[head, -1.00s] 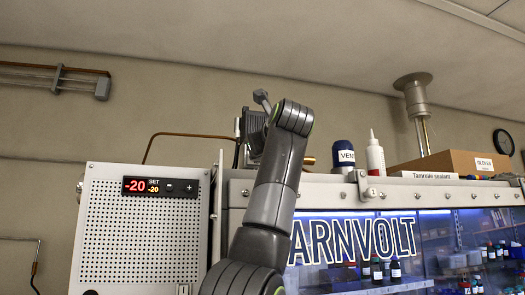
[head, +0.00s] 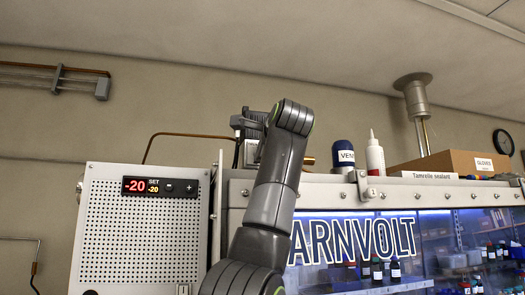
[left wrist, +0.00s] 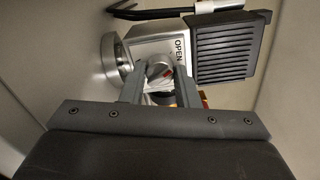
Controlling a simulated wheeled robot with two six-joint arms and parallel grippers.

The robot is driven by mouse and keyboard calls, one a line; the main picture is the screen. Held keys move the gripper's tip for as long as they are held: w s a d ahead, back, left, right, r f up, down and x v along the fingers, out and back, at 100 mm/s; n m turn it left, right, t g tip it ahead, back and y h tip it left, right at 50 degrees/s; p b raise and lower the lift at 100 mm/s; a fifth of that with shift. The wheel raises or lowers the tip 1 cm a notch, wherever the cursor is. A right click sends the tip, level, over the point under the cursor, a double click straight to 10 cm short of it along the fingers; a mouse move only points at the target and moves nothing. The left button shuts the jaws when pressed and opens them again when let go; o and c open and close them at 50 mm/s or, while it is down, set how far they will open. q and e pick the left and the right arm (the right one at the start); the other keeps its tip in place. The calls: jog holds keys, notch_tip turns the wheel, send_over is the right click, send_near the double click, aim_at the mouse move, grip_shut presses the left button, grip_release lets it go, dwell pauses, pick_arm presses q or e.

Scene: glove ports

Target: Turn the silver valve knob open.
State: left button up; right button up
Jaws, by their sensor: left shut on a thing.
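The silver valve knob (left wrist: 157,71) is in the left wrist view, between the two fingers of my left gripper (left wrist: 158,80). The gripper is shut on it, with one finger on each side. The knob sits on the face of a silver box (left wrist: 150,47) with the word OPEN on it, to the upper right of the knob. A small red mark shows beside the knob. The fingers cover the knob's sides, so its exact angle is hard to read. In the head view my left arm hides the knob. My right gripper is in neither current view.
A dark finned block (left wrist: 226,46) adjoins the silver box, and a round metal flange (left wrist: 114,62) is on its left. In the head view a perforated panel (head: 140,240) reads -20. A VENT bottle (head: 344,157), a white bottle (head: 375,158) and a gloves carton (head: 450,162) stand on the cabinet.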

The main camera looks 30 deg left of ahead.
pick_arm(q)
jog(key=shift+n, duration=1.3)
jog(key=o, duration=1)
jog(key=shift+s+d+f, duration=0.1)
jog(key=shift+s+d, duration=0.05)
jog(key=shift+d, duration=0.05)
jog(key=shift+b+v, duration=3.3)
jog(key=shift+v, duration=5.2)
